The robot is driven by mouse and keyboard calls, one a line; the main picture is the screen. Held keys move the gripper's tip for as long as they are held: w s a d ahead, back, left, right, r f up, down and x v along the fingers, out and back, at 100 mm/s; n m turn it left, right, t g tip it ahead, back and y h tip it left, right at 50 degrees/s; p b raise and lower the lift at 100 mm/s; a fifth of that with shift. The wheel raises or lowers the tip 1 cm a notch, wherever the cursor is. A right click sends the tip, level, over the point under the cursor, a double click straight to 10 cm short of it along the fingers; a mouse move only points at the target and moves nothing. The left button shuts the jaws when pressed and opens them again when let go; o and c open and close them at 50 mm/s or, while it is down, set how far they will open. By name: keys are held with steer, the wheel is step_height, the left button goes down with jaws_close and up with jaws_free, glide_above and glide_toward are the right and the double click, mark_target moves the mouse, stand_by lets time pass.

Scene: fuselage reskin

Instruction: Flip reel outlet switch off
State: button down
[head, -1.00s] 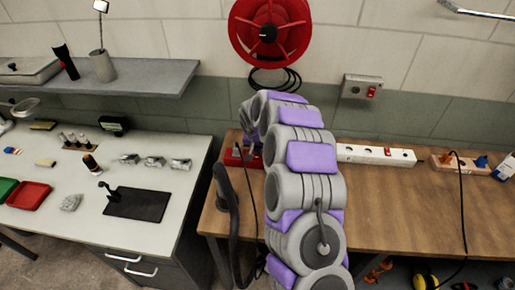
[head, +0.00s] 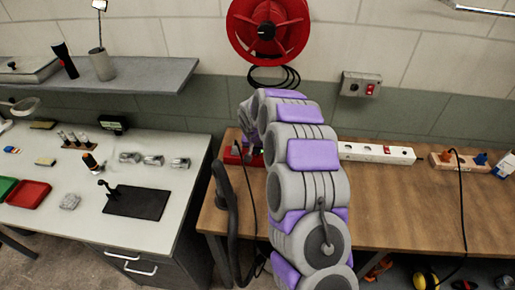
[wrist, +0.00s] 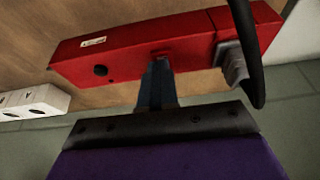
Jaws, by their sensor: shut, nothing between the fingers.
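A red outlet box (wrist: 130,48) fills the upper part of the wrist view, with a pale label, a dark round hole and a grey plug (wrist: 232,62) with a black cable. My gripper (wrist: 160,62) is shut, its fingertips at the box's near face by a small dark red part (wrist: 162,52), probably the switch. I cannot tell whether they touch it. The fingers partly hide this part, and its position is unclear. In the head view the red box (head: 232,155) lies on the wooden bench, partly behind my arm. A red reel (head: 267,30) hangs on the wall above.
A wall outlet with a red switch (head: 361,85) is right of the reel. A white power strip (head: 376,153) and a wooden block with plugs (head: 458,160) lie on the wooden bench (head: 400,205). A dark cable hangs beside my arm. A pale workbench (head: 70,225) stands left.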

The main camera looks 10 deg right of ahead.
steer(key=shift+s+a+f, duration=0.1)
steer(key=shift+s+f, duration=0.4)
steer(key=r, duration=0.1)
steer(key=r+p, duration=0.1)
steer(key=r, duration=0.1)
steer(key=shift+w+r, duration=0.25)
steer(key=p+v, duration=0.2)
steer(key=v, duration=0.9)
steer(key=shift+r, duration=0.2)
steer(key=shift+w+a, duration=0.1)
steer(key=shift+a, duration=0.05)
steer(key=shift+w+d+r+b, duration=0.1)
steer(key=shift+w+b, duration=0.2)
steer(key=shift+w, duration=0.1)
steer(key=shift+w+d+r+b, duration=0.1)
steer(key=shift+w+b, duration=0.2)
steer(key=shift+w, duration=0.15)
steer(key=shift+a+f, duration=0.1)
